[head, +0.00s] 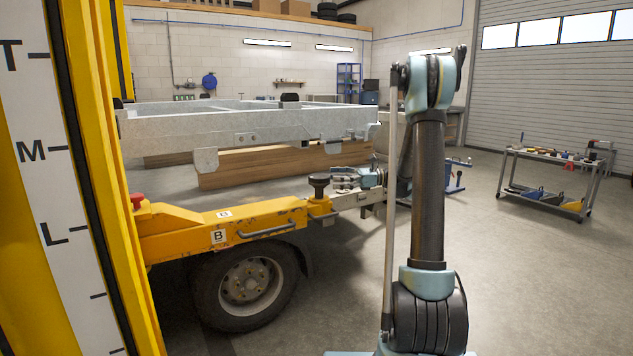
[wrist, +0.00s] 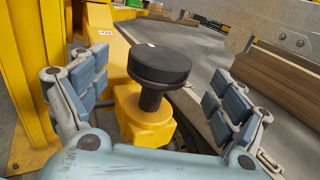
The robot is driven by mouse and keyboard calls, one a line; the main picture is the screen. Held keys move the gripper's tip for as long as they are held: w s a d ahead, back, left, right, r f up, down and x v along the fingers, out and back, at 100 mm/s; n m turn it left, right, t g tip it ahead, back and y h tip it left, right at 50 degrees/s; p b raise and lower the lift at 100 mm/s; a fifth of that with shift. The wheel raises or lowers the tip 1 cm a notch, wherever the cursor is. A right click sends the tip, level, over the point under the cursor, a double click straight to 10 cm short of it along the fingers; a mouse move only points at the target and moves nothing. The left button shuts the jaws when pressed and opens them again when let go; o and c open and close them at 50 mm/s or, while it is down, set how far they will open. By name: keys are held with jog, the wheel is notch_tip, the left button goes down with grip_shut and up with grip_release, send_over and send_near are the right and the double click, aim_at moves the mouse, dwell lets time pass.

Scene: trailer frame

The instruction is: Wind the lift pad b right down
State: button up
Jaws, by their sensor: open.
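Lift pad b (head: 319,181) is a round black disc on a dark threaded stem. It stands upright at the end of the yellow lift arm marked B (head: 218,237). In the wrist view the pad (wrist: 158,63) shows large, with the stem entering a yellow block (wrist: 146,122) below. My gripper (head: 347,179) is just right of the pad in the head view. In the wrist view my gripper (wrist: 150,92) is open, one finger on each side of the pad and stem, with gaps on both sides. The pad top is clear of the trailer frame (head: 255,127).
The galvanised trailer frame rests on wooden beams (head: 260,163) behind the pad. A yellow lift column (head: 85,180) with a marked scale stands at left. A wheel (head: 247,285) sits under the lift arm. A tool trolley (head: 555,178) stands at right; the floor before it is open.

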aim_at(320, 176)
jog(key=shift+s+a, duration=0.2)
jog(key=shift+a, duration=2.75)
